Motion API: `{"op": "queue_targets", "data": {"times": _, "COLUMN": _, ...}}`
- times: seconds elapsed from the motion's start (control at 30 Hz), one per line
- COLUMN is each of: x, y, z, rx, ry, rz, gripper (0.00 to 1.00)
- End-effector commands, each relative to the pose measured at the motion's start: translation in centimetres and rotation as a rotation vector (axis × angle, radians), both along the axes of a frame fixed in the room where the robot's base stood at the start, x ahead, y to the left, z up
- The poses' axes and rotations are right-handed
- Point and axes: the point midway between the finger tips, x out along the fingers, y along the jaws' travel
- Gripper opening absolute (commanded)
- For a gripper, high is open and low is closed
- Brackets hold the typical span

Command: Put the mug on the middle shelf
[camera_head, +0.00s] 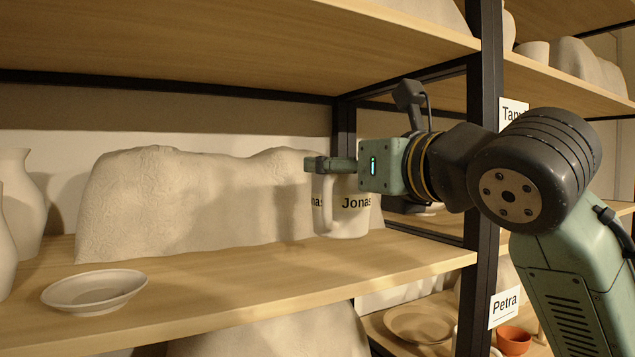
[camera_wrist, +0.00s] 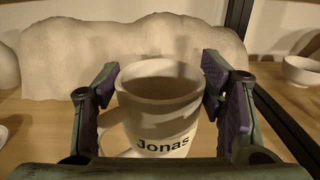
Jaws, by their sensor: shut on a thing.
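The cream mug (camera_head: 348,218) bears the name "Jonas" and stands upright in my gripper (camera_head: 330,165), with its handle on the left in the head view. In the wrist view the mug (camera_wrist: 160,100) sits between the two purple-padded fingers, which are shut on it near the rim. The mug is over the wooden shelf board (camera_head: 220,285) at mid-height, near its right end. Its base is at or just above the board; I cannot tell whether it touches. My gripper covers the mug's upper part in the head view.
A large rough pale block (camera_head: 190,205) stands behind the mug. A shallow dish (camera_head: 95,291) lies at the left, and pale vases (camera_head: 22,208) stand at the far left. A black post (camera_head: 485,150) stands close to my arm. Another shelf board (camera_head: 240,35) runs overhead.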

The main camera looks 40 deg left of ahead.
Motion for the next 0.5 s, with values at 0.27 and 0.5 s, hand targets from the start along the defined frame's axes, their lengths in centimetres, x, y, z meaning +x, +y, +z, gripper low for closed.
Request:
{"op": "queue_targets", "data": {"times": 0.27, "x": 0.0, "y": 3.2, "z": -0.2, "rx": 0.002, "ry": 0.0, "rz": 0.0, "gripper": 0.07}}
{"op": "queue_targets", "data": {"times": 0.5, "x": 0.0, "y": 4.3, "z": -2.5, "rx": 0.003, "ry": 0.001, "rz": -0.001, "gripper": 0.07}}
